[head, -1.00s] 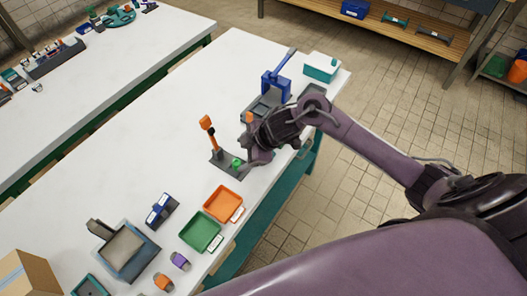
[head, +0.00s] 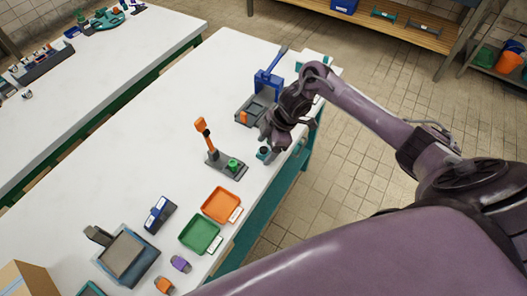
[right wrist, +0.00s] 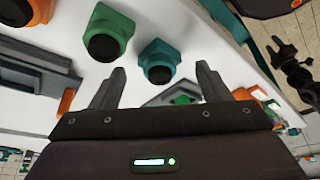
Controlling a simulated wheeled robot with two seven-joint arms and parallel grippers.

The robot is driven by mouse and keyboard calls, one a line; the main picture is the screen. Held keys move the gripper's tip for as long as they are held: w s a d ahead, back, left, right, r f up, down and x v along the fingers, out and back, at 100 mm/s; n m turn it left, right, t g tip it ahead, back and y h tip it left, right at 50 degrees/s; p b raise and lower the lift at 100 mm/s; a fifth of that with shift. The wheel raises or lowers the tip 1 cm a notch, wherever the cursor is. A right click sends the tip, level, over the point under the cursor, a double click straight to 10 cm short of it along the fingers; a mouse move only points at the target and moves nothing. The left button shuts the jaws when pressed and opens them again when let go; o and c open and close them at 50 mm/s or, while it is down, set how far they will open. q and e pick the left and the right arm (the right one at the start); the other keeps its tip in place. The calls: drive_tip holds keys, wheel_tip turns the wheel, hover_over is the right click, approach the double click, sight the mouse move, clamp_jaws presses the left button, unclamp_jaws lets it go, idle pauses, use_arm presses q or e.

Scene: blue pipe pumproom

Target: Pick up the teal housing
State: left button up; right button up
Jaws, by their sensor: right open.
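The teal housing (right wrist: 157,60), a teal block with a black round opening, stands on the white table in the right wrist view. It lies ahead of and between the two fingers of my right gripper (right wrist: 159,78), which is open and empty. In the head view the teal housing (head: 263,153) shows just below my right gripper (head: 268,141), partly hidden by it. What looks like my left gripper (right wrist: 283,48) shows small at the right edge of the wrist view; its opening is unclear.
A green housing (right wrist: 106,32) stands close beside the teal one in the wrist view, with an orange one (right wrist: 58,8) beyond. An orange lever fixture (head: 226,164), an orange tray (head: 221,205) and a green tray (head: 200,234) are nearby. A blue press (head: 267,85) stands behind.

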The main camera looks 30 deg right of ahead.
drive_tip(key=shift+a+f, duration=0.1)
drive_tip(key=shift+f, duration=0.2)
drive_tip(key=c, duration=1.1)
drive_tip(key=shift+w, duration=0.1)
